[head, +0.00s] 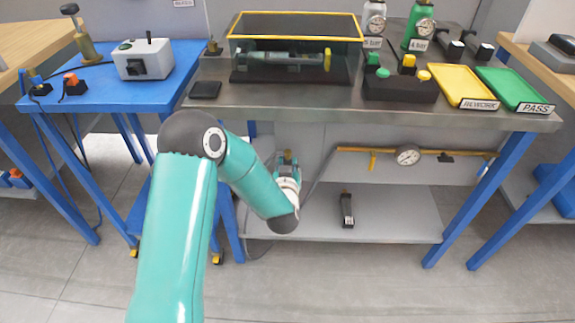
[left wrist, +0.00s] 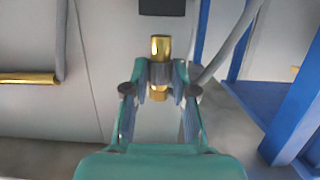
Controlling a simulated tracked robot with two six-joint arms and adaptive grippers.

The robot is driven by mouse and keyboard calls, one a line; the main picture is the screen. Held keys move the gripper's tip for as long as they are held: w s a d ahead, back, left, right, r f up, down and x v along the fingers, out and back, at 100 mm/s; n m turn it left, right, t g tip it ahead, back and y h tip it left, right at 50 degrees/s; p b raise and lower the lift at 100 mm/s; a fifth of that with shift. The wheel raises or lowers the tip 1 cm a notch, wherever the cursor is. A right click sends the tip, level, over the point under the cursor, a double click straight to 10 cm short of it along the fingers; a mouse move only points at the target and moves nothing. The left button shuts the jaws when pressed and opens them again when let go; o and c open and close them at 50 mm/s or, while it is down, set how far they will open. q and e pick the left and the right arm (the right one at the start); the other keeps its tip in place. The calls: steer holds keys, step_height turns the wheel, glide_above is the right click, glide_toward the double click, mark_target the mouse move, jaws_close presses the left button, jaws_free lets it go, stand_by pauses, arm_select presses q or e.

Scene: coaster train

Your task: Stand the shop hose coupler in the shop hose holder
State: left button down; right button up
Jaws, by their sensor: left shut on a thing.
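My left gripper (head: 287,158) is in front of the bench, below the steel top's front edge. In the left wrist view the gripper (left wrist: 160,75) is shut on the brass shop hose coupler (left wrist: 160,48), whose end sticks out past the fingertips. A grey hose (left wrist: 222,47) runs by the right finger; its join to the coupler is hidden. A dark block (left wrist: 162,6) is beyond the coupler at the top of that view, apart from it. I cannot tell whether this block is the shop hose holder. My right gripper is not in view.
The steel bench top (head: 285,97) carries a yellow-rimmed tank (head: 296,38), a black pad (head: 205,90), and yellow and green trays (head: 466,86). A brass pipe with a gauge (head: 407,155) runs under it. A black box (head: 347,210) is on the lower shelf (head: 395,220).

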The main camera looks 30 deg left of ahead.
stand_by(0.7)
arm_select(q)
steer(key=shift+f+b, duration=1.55)
steer(key=shift+b, duration=0.4)
steer(key=shift+r, duration=0.25)
steer(key=shift+r+p, duration=1.05)
steer(key=shift+r, duration=0.25)
steer(key=shift+b, duration=0.65)
stand_by(1.7)
steer(key=shift+f+b, duration=1.1)
steer(key=shift+b, duration=0.05)
